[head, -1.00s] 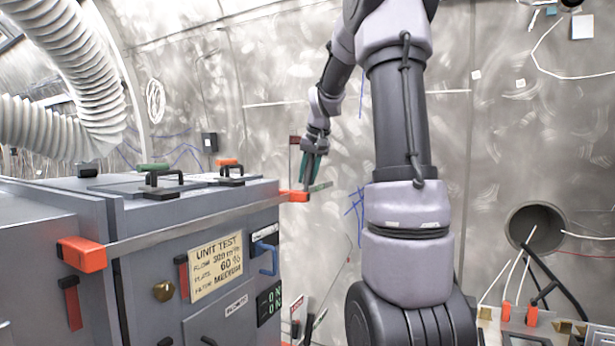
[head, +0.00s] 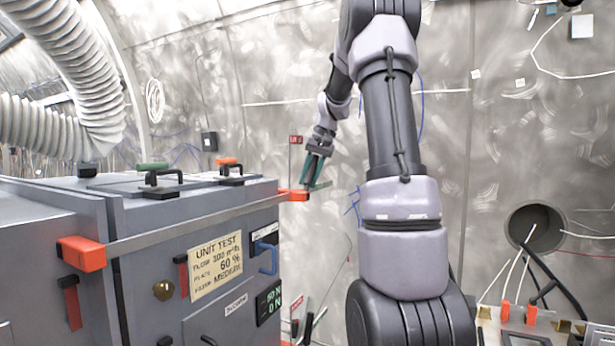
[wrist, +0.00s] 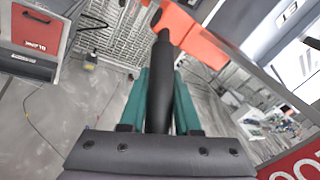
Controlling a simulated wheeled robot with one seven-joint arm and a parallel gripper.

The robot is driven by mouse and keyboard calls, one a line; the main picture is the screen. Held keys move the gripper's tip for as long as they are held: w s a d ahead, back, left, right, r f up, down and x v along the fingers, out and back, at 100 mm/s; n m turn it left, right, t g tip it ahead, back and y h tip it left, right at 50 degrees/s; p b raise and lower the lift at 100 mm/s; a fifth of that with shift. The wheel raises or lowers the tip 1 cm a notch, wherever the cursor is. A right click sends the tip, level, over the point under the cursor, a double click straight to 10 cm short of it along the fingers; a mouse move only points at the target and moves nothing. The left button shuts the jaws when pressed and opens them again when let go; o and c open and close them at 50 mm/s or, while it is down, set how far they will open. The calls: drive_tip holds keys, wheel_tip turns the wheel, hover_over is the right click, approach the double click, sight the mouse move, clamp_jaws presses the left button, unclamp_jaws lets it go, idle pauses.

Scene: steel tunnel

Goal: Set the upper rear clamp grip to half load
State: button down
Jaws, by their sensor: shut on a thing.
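The upper rear clamp is an orange-red block (head: 294,195) at the far right end of the metal bar along the grey cabinet (head: 150,262). In the wrist view its orange body (wrist: 190,32) carries a black grip (wrist: 159,95). My gripper (head: 314,182) is at this clamp, with its teal fingers shut on the black grip; the fingers also show in the wrist view (wrist: 161,76). The small display (head: 269,302) on the cabinet seems to read 50 N above 0 N. The contact in the head view is small.
An upper front clamp (head: 82,254) sits at the near end of the bar. A UNIT TEST card (head: 216,265) reads 60 %. White corrugated hoses (head: 75,60) hang at the left.

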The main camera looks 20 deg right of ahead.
drive_tip(key=shift+w+d+f+g+y, duration=0.25)
drive_tip(key=shift+d+f+g+y, duration=0.15)
drive_tip(key=shift+g+y, duration=0.25)
drive_tip(key=c, duration=0.6)
unclamp_jaws()
drive_tip(key=v, duration=1)
drive_tip(key=shift+s+d+r, duration=0.1)
drive_tip(key=shift+d+r, duration=0.05)
drive_tip(key=shift+r, duration=0.1)
